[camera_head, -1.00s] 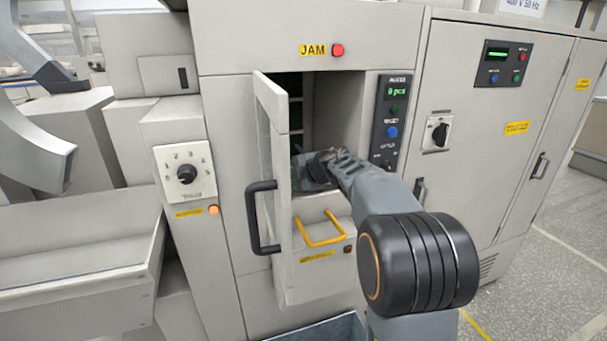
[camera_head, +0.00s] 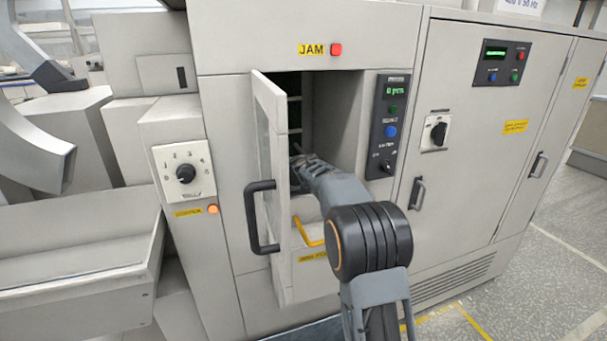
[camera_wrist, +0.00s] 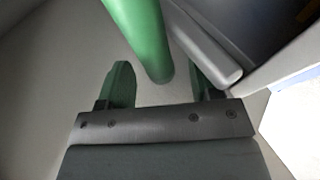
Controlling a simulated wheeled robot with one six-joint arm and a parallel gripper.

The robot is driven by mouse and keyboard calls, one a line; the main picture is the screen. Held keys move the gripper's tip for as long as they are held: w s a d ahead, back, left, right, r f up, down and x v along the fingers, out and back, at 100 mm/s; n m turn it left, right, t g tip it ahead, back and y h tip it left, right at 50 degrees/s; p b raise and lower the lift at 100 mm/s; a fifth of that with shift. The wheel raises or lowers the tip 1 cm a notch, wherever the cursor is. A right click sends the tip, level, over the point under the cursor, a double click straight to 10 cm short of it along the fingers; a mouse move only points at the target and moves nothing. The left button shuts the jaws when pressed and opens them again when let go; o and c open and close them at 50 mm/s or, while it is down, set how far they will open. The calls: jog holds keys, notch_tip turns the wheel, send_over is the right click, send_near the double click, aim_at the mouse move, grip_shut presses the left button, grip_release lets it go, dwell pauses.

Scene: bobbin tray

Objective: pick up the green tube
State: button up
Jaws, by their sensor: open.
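The green tube (camera_wrist: 138,36) shows in the wrist view, running from the top edge down to a rounded end. That end lies between the fingertips of my gripper (camera_wrist: 160,72), nearer the right finger in the picture. The fingers are apart, with gaps on both sides of the tube. I cannot tell whether either finger touches it. In the head view my arm reaches into the open cabinet compartment, and the tube is not visible there.
The open door (camera_head: 272,130) with its black handle (camera_head: 256,218) stands left of my arm. A yellow handle (camera_head: 308,234) sits below the opening. A control panel (camera_head: 389,125) is at its right. In the wrist view, a grey edge (camera_wrist: 208,45) runs close right of the tube.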

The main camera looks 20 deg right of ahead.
jog(key=c, duration=1)
